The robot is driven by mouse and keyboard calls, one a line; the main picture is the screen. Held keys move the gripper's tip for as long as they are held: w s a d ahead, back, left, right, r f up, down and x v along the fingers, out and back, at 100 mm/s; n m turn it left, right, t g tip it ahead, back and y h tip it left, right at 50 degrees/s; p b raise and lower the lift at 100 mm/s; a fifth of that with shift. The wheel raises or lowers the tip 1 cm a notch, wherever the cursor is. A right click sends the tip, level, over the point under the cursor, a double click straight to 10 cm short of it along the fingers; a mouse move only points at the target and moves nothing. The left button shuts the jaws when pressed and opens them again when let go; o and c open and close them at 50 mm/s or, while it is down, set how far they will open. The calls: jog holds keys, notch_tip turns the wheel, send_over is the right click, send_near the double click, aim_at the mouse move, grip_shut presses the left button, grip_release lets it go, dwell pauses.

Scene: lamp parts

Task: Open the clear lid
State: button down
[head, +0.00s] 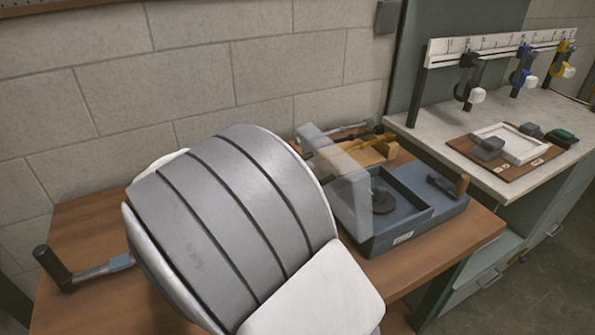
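The box's top is uncovered towards the right. My large grey and white arm part fills the middle foreground and hides the box's near left side. My gripper is not in view.
A black-handled crank (52,264) sticks out at the bench's left. A wooden block (375,153) and tools lie behind. A rack (500,45) stands on the right-hand counter.

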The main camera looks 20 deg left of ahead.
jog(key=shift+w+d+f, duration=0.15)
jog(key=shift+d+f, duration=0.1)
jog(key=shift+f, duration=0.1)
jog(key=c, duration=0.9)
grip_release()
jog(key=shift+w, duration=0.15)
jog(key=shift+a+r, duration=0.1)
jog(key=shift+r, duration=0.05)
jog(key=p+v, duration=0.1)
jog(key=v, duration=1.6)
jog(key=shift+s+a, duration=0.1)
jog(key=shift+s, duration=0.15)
